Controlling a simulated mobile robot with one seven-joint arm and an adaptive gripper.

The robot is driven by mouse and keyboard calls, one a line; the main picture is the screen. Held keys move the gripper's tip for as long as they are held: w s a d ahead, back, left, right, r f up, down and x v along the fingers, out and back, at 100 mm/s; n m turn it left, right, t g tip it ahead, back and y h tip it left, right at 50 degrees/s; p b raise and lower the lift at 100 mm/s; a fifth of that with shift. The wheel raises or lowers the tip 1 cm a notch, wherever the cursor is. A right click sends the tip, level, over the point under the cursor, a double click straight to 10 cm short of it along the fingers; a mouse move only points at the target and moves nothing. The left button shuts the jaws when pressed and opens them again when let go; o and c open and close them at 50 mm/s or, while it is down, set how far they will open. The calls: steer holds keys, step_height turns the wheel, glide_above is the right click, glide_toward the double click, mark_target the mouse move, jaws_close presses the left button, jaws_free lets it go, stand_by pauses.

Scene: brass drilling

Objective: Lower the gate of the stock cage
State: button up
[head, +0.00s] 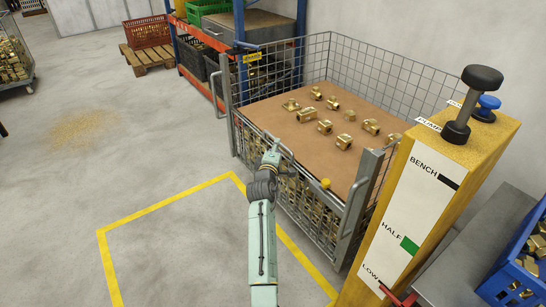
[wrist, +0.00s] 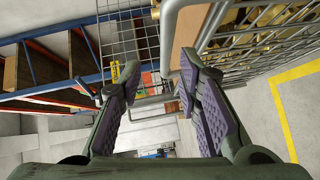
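The stock cage (head: 325,42) is a grey wire-mesh cage to the right of centre in the head view. Its front side (head: 300,195) stands lower than the back and side walls, between two taller corner posts. I cannot tell how far the gate itself is folded. A bent grey tube (wrist: 170,25) of the cage runs down close to the right finger; contact is unclear.
Brass fittings (head: 325,127) lie on a brown sheet (head: 270,112) in the cage. A yellow column (head: 465,165) marked BENCH, HALF and LOW stands at the right. A blue-orange rack (head: 205,40) is behind. Floor inside the yellow line (head: 165,208) is clear at left.

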steer(key=s, duration=0.3)
steer(key=s+a, duration=0.1)
steer(key=s, duration=0.1)
steer(key=shift+s+r, duration=0.3)
steer(key=shift+r, duration=0.1)
steer(key=shift+d, duration=0.1)
